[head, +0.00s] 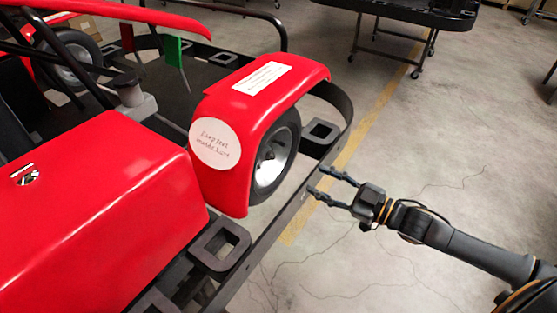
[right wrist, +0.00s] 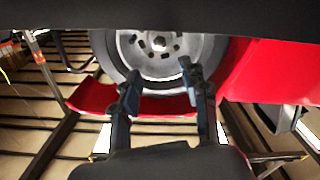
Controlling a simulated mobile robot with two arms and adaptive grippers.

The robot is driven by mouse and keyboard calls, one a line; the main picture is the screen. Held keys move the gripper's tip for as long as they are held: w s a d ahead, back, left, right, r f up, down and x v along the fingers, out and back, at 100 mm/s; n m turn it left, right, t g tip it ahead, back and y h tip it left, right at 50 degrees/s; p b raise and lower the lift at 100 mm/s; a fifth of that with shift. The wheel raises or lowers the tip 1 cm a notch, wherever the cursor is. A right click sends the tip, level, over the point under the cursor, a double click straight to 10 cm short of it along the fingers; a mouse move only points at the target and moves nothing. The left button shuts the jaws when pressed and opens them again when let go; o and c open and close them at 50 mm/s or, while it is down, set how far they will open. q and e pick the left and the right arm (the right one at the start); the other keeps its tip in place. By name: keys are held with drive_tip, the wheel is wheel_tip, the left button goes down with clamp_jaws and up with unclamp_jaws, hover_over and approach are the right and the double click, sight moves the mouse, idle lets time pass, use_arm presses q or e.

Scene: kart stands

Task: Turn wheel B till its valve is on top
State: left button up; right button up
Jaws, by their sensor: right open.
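A wheel (head: 275,155) with a black tyre and silver rim sits under the red front fender (head: 290,80) of the kart. I see no letter on it, so I cannot confirm that it is wheel B. In the right wrist view the silver rim (right wrist: 165,52) fills the upper middle, its top cut off by a dark band. I cannot make out its valve. My right gripper (head: 319,181) is open and empty, outside the black side bar, fingers pointing toward the wheel. Its two fingers also show in the wrist view (right wrist: 158,78), spread before the rim. My left gripper is not in view.
A black side bar (head: 305,190) runs around the kart, between my right gripper and the wheel. A round handwritten label (head: 215,143) is on the fender. A dark wheeled table (head: 405,12) stands at the back. The grey floor (head: 450,130) on the right is clear.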

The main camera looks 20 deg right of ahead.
sight(272, 158)
drive_tip(key=p+x, duration=0.1)
drive_tip(key=x, duration=1.2)
drive_tip(key=shift+c, duration=0.5)
clamp_jaws()
